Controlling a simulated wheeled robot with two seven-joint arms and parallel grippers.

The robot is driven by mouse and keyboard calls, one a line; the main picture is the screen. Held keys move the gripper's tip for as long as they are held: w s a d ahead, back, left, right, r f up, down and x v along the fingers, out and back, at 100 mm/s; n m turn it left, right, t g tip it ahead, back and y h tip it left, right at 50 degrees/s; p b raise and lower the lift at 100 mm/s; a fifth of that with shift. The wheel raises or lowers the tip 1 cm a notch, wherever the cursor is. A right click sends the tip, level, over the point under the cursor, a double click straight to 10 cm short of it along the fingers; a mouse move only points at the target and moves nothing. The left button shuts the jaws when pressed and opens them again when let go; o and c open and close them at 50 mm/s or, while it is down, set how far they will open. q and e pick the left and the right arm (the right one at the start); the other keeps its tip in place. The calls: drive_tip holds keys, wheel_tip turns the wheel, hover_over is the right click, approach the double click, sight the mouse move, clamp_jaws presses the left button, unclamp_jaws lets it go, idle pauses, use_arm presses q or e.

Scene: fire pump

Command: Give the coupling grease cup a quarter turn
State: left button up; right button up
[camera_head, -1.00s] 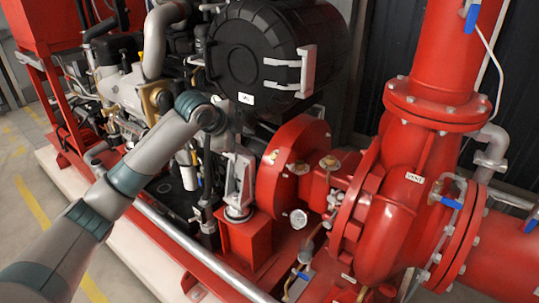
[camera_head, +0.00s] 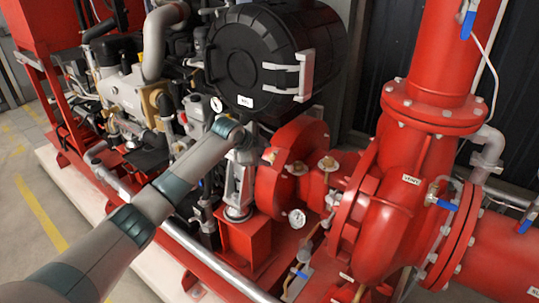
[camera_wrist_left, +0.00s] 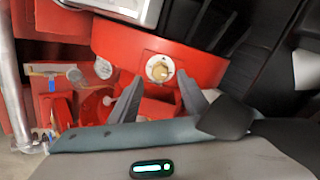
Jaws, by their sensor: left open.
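The grease cup (camera_wrist_left: 160,69) is a round cream and brass-coloured knob on the red coupling housing in the left wrist view. In the head view a small brass spot at the left edge of the housing (camera_head: 290,150) looks like it, partly hidden near my wrist. My left gripper (camera_wrist_left: 160,77) is open. Its two grey fingers point toward the cup, one on each side of it in the picture, and I cannot tell whether they touch it. My right gripper is not in view.
The black drum (camera_head: 262,65) overhangs the area. A silver rail (camera_head: 215,265) runs along the front.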

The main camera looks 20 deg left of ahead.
sight(272, 157)
use_arm(q)
drive_tip(key=x, duration=0.3)
drive_tip(key=shift+w+d+f, duration=0.1)
drive_tip(key=shift+w+f, duration=0.15)
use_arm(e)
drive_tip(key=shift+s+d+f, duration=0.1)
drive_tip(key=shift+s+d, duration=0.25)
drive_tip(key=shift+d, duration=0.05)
use_arm(q)
drive_tip(key=c, duration=0.9)
drive_tip(key=shift+c, duration=0.8)
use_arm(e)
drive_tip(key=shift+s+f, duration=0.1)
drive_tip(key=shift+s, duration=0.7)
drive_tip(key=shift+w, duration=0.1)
